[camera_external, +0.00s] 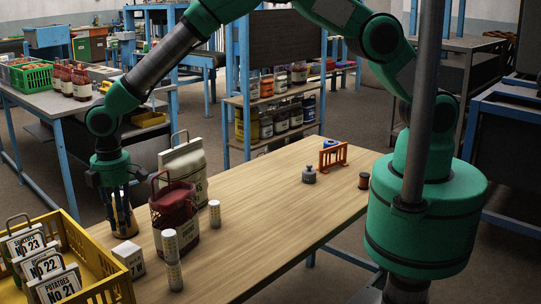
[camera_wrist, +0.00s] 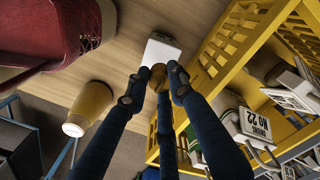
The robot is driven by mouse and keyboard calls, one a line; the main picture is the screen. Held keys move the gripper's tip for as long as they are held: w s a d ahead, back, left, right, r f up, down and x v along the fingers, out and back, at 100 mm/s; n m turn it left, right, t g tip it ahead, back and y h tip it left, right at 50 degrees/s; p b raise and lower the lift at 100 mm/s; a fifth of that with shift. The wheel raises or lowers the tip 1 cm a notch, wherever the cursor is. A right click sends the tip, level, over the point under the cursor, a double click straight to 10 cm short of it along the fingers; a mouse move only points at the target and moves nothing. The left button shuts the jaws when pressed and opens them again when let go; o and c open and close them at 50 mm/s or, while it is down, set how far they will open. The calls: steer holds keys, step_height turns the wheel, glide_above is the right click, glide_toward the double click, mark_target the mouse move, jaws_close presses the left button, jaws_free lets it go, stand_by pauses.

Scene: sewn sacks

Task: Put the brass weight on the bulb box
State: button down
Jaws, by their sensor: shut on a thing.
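My gripper (camera_wrist: 155,78) is shut on the brass weight (camera_wrist: 163,105), a small yellow-brown piece mostly hidden by the dark fingers. In the external view my gripper (camera_external: 120,232) points down at the near left of the wooden table, between the yellow crate and the red sack. The bulb box (camera_external: 129,257), small and white, stands on the table just in front of my gripper. In the wrist view the box (camera_wrist: 161,51) shows just beyond the fingertips. I cannot tell whether weight and box touch.
The yellow crate (camera_external: 84,222) with numbered sacks is close on the left. A red sack (camera_external: 174,212) and cream sack (camera_external: 188,165) stand to the right. A yellow cylinder (camera_wrist: 88,108) is beside the fingers.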

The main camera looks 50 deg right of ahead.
mark_target(126, 249)
steer(key=shift+f, duration=0.3)
steer(key=shift+f, duration=2)
steer(key=shift+f, duration=0.1)
steer(key=c, duration=1.5)
jaws_free()
step_height(126, 249, up, 12)
steer(key=shift+r+p, duration=0.1)
steer(key=shift+p, duration=0.2)
